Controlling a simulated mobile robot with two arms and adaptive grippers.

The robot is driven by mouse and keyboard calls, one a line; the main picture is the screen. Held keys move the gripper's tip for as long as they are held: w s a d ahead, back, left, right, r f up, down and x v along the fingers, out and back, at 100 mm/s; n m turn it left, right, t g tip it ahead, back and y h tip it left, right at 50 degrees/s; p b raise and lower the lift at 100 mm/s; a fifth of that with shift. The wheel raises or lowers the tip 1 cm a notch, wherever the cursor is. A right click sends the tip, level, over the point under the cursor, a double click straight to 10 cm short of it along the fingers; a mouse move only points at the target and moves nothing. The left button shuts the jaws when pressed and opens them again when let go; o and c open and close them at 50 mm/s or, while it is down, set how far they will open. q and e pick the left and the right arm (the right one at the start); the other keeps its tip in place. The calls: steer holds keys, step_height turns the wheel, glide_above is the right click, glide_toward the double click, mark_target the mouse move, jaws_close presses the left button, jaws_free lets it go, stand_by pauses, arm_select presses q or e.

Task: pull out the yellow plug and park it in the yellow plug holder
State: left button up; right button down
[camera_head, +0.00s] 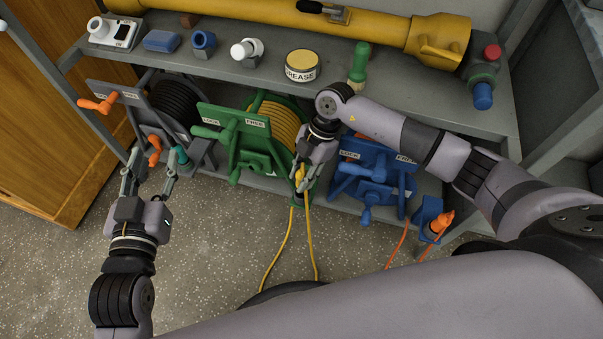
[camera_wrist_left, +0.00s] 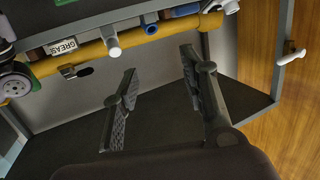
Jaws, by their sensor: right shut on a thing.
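The yellow plug (camera_head: 299,173) is in my right gripper (camera_head: 301,164), low in front of the green reel (camera_head: 239,140). The gripper is shut on it from above and hides part of it. A green holder (camera_head: 311,184) shows just beside and behind the plug; I cannot tell whether the plug sits in it or is clear of it. The yellow cord (camera_head: 312,243) hangs below in two strands. My left gripper (camera_head: 150,166) is open and empty in front of the grey reel at left. Its two spread fingers also show in the left wrist view (camera_wrist_left: 160,95).
A blue reel (camera_head: 374,176) and a blue holder with an orange plug (camera_head: 438,224) stand to the right. A grey reel (camera_head: 165,115) with orange handles is at left. The shelf (camera_head: 330,90) above holds a grease tin (camera_head: 302,67) and other parts. The floor at front left is clear.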

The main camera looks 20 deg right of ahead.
arm_select(q)
steer(key=shift+f, duration=0.25)
stand_by(0.7)
arm_select(e)
steer(key=shift+p, duration=0.4)
arm_select(q)
steer(key=shift+s+a+f+g+y, duration=0.2)
steer(key=shift+f+g, duration=0.25)
steer(key=shift+f, duration=0.15)
steer(key=shift+s+a+f+g+y, duration=0.1)
steer(key=shift+s+f+g, duration=0.15)
steer(key=shift+f+g, duration=0.25)
steer(key=shift+s+a+f+g+y, duration=0.1)
steer(key=shift+s+f+g, duration=0.2)
steer(key=shift+f, duration=0.35)
steer(key=shift+f, duration=0.1)
steer(key=shift+s+a+f+g+y+p, duration=0.25)
steer(key=shift+s+f+g, duration=0.25)
steer(key=shift+f, duration=0.2)
steer(key=shift+s+a+f+g+y+p, duration=0.15)
steer(key=shift+s+a+f+g+p, duration=0.15)
steer(key=shift+f+g, duration=0.3)
steer(key=shift+s+f, duration=0.1)
steer(key=shift+f, duration=0.05)
arm_select(e)
steer(key=shift+f, duration=0.1)
